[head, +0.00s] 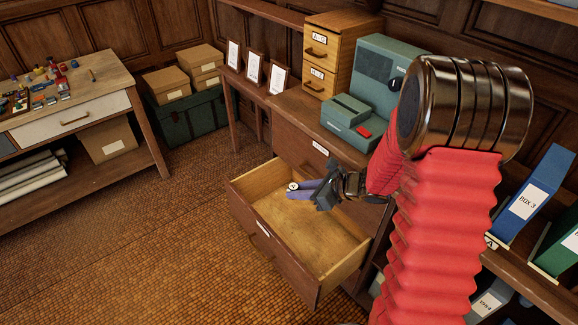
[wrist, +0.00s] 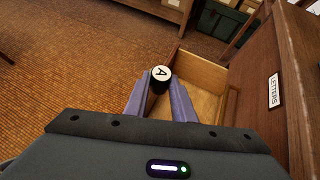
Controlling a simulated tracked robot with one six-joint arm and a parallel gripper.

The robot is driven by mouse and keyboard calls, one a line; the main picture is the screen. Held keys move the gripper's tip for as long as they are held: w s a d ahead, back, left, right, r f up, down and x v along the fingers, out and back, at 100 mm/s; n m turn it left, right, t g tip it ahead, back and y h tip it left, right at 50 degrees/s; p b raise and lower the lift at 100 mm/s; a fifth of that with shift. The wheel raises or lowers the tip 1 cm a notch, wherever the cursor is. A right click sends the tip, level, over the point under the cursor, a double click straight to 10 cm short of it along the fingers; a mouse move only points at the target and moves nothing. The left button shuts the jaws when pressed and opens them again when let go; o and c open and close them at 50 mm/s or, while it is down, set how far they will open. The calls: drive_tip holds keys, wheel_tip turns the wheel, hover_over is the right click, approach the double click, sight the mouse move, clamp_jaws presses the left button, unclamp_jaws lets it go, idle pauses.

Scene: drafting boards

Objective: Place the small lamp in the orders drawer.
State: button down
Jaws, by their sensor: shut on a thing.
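My gripper (head: 303,189) is shut on a small dark round piece with a white top marked "A" (wrist: 160,73). The piece shows only as a small pale-topped spot in the head view (head: 293,186), and I cannot make out a lamp shape. The gripper holds it above the open wooden drawer (head: 327,257), towards its far left side in the head view. The drawer looks empty inside, and its front label is too small to read. The closed drawer above it (head: 297,145) has a label that reads "LETTERS" in the wrist view (wrist: 276,88).
A teal machine (head: 385,70) and a wooden card cabinet (head: 332,50) stand on the cabinet top. Picture frames (head: 254,69) stand left of them. A workbench (head: 70,92) with small items is at the left. Binders (head: 530,195) stand at the right. The floor before the drawer is clear.

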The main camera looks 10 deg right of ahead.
drive_tip(key=r+m+t+h, duration=0.1)
drive_tip(key=r, duration=0.2)
drive_tip(key=r+m+t+h, duration=0.1)
drive_tip(key=r+m, duration=0.1)
drive_tip(key=w+r+m+h, duration=0.1)
drive_tip(key=r+h, duration=0.1)
drive_tip(key=r, duration=0.1)
drive_tip(key=shift+w+r+m+t, duration=0.1)
drive_tip(key=shift+r+m+t, duration=0.2)
drive_tip(key=shift+m+t, duration=0.1)
drive_tip(key=shift+s+d+r+m+h, duration=0.1)
drive_tip(key=shift+s+r+m+h, duration=0.2)
drive_tip(key=shift+r+m+h, duration=0.3)
drive_tip(key=shift+s, duration=0.15)
